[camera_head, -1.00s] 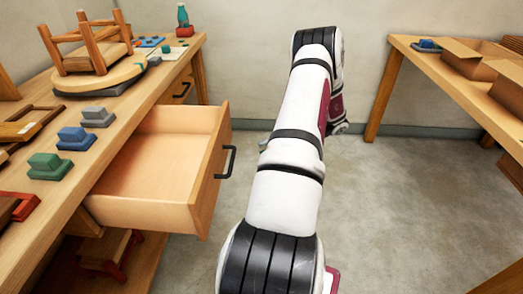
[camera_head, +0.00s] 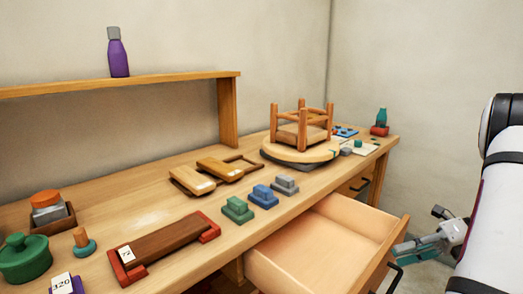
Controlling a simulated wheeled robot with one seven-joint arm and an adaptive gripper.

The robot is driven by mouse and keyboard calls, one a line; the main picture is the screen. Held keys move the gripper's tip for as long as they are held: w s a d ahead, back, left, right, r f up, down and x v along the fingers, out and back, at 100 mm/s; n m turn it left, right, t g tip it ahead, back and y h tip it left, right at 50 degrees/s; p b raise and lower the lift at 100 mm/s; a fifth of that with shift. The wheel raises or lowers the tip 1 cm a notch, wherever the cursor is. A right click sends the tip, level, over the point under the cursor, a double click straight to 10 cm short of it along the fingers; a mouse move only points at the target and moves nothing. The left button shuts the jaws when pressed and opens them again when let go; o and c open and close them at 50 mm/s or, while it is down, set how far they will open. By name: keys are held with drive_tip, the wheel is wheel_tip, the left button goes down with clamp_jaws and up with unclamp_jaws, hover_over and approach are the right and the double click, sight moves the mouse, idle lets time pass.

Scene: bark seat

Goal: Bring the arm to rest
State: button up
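My arm stands at the right edge, white with dark bands. My gripper (camera_head: 418,245) is beyond the front of the open drawer (camera_head: 325,245), close to its dark handle (camera_head: 394,277) in the picture. I cannot tell whether it touches the handle. The gripper's grey-teal end points left; it is small and partly hidden by my arm, so whether the fingers are apart or hold something is unclear.
The workbench (camera_head: 150,195) carries an upturned stool (camera_head: 302,130) on a round board, green, blue and grey blocks, a red-ended wooden piece (camera_head: 165,248) and a green pot (camera_head: 24,258). A purple bottle (camera_head: 118,55) stands on the shelf. The drawer juts out.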

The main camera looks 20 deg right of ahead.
drive_tip(key=a+r+n+g+h, duration=0.1)
drive_tip(key=a+r+n+g, duration=0.1)
drive_tip(key=a+r+n, duration=0.35)
drive_tip(key=a+r+n+g+h, duration=0.25)
drive_tip(key=a+n, duration=0.35)
drive_tip(key=a, duration=0.3)
drive_tip(key=a+r+n+g+h, duration=0.1)
drive_tip(key=a+r+n+g, duration=0.3)
drive_tip(key=a, duration=0.3)
drive_tip(key=s+a+n+t+h, duration=0.3)
drive_tip(key=s+a+n+h, duration=0.7)
drive_tip(key=n, duration=1.1)
wheel_tip(320, 180, up, 18)
drive_tip(key=s+a+t+y+p, duration=0.1)
drive_tip(key=s+t+y+p, duration=0.1)
drive_tip(key=p, duration=1.4)
drive_tip(key=shift+s+f+n+t, duration=0.15)
drive_tip(key=shift+s+n+t, duration=0.3)
drive_tip(key=shift+t, duration=0.2)
